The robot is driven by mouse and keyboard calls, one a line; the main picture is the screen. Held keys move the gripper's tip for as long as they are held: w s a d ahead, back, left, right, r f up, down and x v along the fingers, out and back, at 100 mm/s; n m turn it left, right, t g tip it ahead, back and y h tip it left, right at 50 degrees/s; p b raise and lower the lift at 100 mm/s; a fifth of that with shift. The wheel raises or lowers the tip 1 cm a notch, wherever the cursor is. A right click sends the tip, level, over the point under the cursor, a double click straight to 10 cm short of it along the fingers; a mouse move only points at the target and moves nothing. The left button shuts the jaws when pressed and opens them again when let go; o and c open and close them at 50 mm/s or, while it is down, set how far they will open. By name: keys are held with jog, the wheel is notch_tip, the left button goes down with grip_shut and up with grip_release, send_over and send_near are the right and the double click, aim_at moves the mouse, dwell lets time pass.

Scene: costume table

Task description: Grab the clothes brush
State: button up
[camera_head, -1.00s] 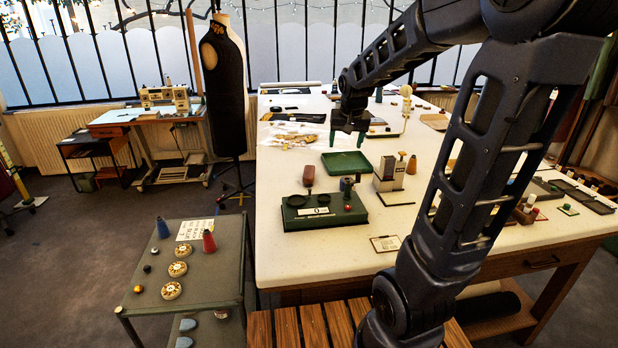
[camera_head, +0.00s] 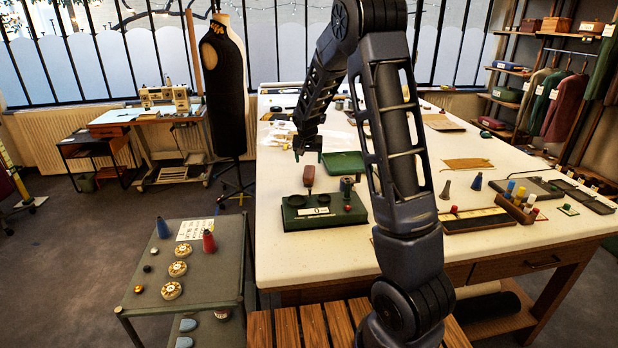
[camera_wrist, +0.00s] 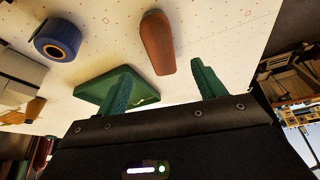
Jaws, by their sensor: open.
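The likely clothes brush, a reddish-brown rounded piece (camera_head: 308,174), stands near the green stand on the white table. In the wrist view it is a long brown shape (camera_wrist: 157,42) ahead of the gap between my fingers. Its underside cannot be made out. My gripper (camera_head: 308,154) is open and empty, above and just behind the brush in the head view. Its two green fingers (camera_wrist: 165,88) show apart in the wrist view, not touching the brush.
A green stand (camera_head: 300,219) with a white label lies in front of the brush. A green tray (camera_head: 345,170) is behind and to the right; a blue spool (camera_wrist: 57,40) shows in the wrist view. The table's left front is clear.

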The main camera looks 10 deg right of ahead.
aim_at(309, 172)
jog(key=shift+x, duration=3.1)
jog(key=shift+w+x, duration=0.2)
jog(key=shift+x, duration=1.05)
jog(key=shift+w+x, duration=0.2)
jog(key=shift+x, duration=1.05)
jog(key=shift+r, duration=0.15)
jog(key=c, duration=1.1)
